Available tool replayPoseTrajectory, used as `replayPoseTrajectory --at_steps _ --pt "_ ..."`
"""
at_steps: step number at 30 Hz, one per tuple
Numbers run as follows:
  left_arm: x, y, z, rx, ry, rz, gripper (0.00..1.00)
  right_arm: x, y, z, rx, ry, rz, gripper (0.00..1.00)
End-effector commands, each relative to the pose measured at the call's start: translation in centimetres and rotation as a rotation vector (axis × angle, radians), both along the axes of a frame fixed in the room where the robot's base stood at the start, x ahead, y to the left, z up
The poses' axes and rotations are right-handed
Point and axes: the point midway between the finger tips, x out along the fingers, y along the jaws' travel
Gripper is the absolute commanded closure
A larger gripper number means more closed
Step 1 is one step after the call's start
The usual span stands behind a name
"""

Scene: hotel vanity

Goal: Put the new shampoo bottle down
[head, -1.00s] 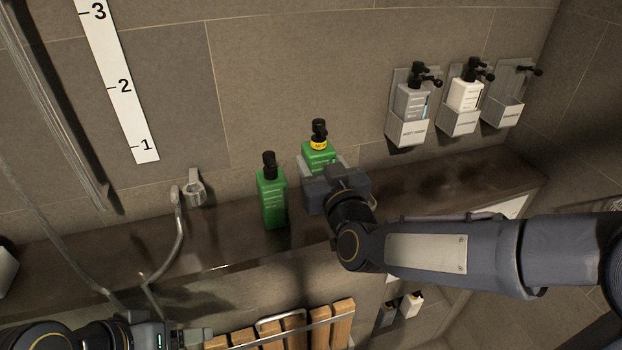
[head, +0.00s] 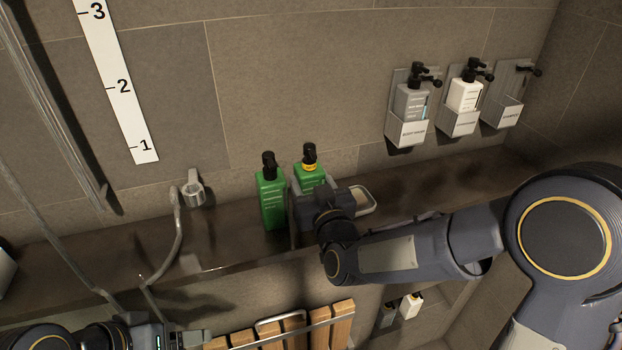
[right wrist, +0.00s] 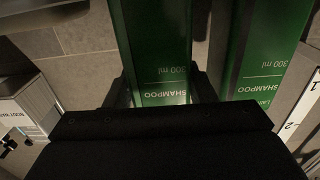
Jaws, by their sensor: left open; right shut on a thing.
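The green shampoo bottle with a yellow band at its neck (head: 309,171) is upright between the fingers of my right gripper (head: 316,190). In the right wrist view this bottle (right wrist: 160,50) shows its SHAMPOO label between the two fingers (right wrist: 163,92). Its base is hidden behind the gripper, so I cannot tell if it touches the ledge. A second green shampoo bottle (head: 271,200) stands upright on the dark ledge (head: 225,240), close to its left. It also shows in the right wrist view (right wrist: 262,55). My left gripper (head: 196,339) is open and empty at the bottom left.
Wall holders at the right hold a grey bottle (head: 411,101) and a white bottle (head: 464,95); the third holder (head: 503,108) is empty. A hose (head: 178,235) hangs left of the bottles. A slatted wooden seat (head: 295,328) is below.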

Motion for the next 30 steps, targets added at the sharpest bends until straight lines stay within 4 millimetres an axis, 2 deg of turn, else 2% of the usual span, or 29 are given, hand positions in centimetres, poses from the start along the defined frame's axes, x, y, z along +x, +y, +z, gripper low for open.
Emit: replayPoseTrajectory --at_steps 1,3,15,20,24,30 --pt "0.0 0.0 -0.2 0.0 0.0 0.0 0.28 0.0 0.0 -0.1 0.0 -0.001 0.0 0.49" --pt "0.0 0.0 -0.1 0.0 0.0 0.0 0.28 0.0 0.0 0.0 0.0 -0.001 0.0 0.41" --pt "0.0 0.0 0.5 0.0 0.0 0.0 0.28 -0.3 -0.1 0.5 0.0 -0.001 0.001 0.41" --pt "0.0 0.0 -0.7 0.0 0.0 0.0 0.28 -3.2 -1.0 0.2 0.003 -0.002 0.002 0.41" --pt "0.0 0.0 -1.4 0.0 0.0 0.0 0.28 -6.3 -2.0 0.2 0.002 -0.003 0.002 0.41" --pt "0.0 0.0 -1.8 0.0 0.0 0.0 0.28 -9.8 -3.1 0.4 0.002 -0.003 0.002 0.41"
